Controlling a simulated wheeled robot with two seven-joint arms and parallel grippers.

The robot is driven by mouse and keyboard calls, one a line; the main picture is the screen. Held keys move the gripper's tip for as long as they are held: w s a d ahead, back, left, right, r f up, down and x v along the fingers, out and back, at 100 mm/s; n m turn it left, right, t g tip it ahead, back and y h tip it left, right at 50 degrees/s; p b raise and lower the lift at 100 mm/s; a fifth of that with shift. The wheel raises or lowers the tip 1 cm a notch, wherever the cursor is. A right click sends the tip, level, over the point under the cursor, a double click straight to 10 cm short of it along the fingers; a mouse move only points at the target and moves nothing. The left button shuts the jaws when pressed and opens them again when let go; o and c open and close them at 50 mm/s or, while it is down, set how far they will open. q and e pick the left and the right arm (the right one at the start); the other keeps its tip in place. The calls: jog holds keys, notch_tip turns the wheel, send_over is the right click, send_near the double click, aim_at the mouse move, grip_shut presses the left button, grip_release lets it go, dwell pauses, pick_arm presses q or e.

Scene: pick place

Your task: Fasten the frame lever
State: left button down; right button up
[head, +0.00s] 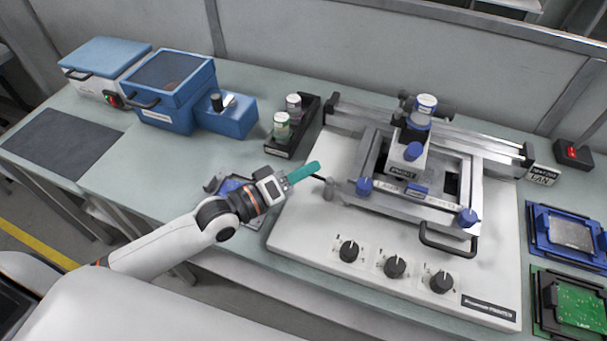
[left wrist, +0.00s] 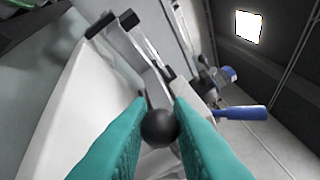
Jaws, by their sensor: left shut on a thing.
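The frame lever is a dark rod (head: 322,178) at the left side of the metal frame (head: 415,205) on the white machine. Its black ball knob (left wrist: 159,127) shows in the left wrist view between the two teal fingertips. My left gripper (head: 316,167) reaches in from the left and is shut on this knob; it also shows in the left wrist view (left wrist: 158,112). In the head view the fingers hide the knob. My right gripper is out of view.
The white machine base (head: 300,235) carries several black dials and a dark handle (head: 447,245) in front. A black holder with two jars (head: 282,128) stands behind my gripper. Blue boxes (head: 165,85) stand at the back left. Circuit board fixtures (head: 570,300) lie at the right.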

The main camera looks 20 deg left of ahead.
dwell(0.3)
pick_arm(q)
jog(key=c, duration=1.3)
grip_release()
jog(key=v, duration=1.2)
